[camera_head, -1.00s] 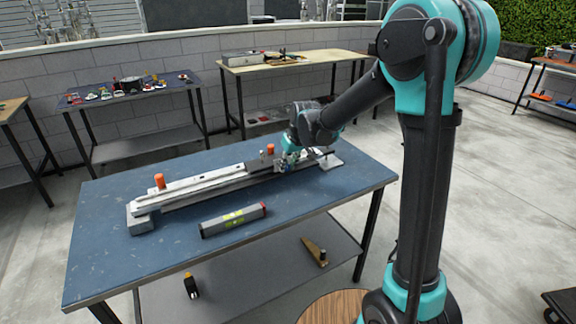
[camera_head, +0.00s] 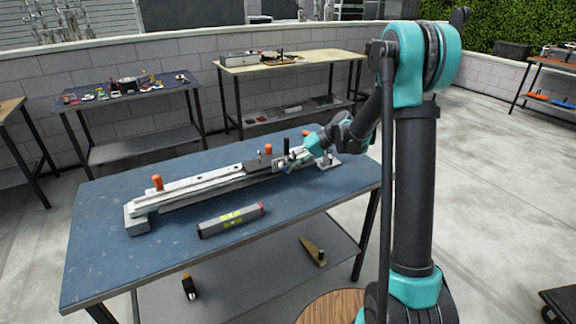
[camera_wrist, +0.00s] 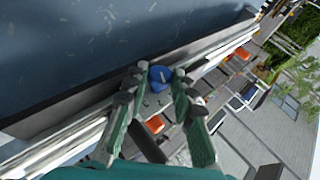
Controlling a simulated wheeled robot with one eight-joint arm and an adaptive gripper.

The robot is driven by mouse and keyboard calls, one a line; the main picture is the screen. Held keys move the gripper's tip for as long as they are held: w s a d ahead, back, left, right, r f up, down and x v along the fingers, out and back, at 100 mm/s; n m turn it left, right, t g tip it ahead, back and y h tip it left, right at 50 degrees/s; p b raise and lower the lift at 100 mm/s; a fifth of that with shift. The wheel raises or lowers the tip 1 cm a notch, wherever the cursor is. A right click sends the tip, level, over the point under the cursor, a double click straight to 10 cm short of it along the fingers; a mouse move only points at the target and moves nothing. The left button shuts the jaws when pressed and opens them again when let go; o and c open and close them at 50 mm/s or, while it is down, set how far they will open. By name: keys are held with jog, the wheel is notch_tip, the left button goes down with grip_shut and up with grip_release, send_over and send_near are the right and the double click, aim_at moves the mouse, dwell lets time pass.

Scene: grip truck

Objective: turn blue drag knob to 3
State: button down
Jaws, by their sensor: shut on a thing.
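The blue drag knob (camera_wrist: 160,75) is a round blue cap with a pale mark on top, set at the side of a long grey rail device (camera_head: 190,190) on the blue-topped table. In the wrist view my gripper (camera_wrist: 159,82) has its two fingers on either side of the knob, shut on it. In the head view my gripper (camera_head: 286,165) is at the right part of the rail. No number on the knob's scale is readable.
A grey level with a yellow-green label (camera_head: 232,219) lies in front of the rail on the blue table (camera_head: 120,270). Bare tabletop lies left and front.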

jog(key=g+y, duration=0.1)
jog(key=m+y, duration=0.1)
jog(key=y, duration=0.1)
jog(key=shift+w+d+f+g+y, duration=0.2)
jog(key=shift+f+g+y, duration=0.1)
jog(key=shift+f+g, duration=0.1)
jog(key=shift+f+m+g+y, duration=0.15)
jog(key=shift+m+g+y, duration=0.25)
jog(key=shift+y, duration=0.8)
jog(key=c, duration=1.3)
grip_release()
jog(key=v, duration=0.8)
jog(key=shift+s, duration=0.1)
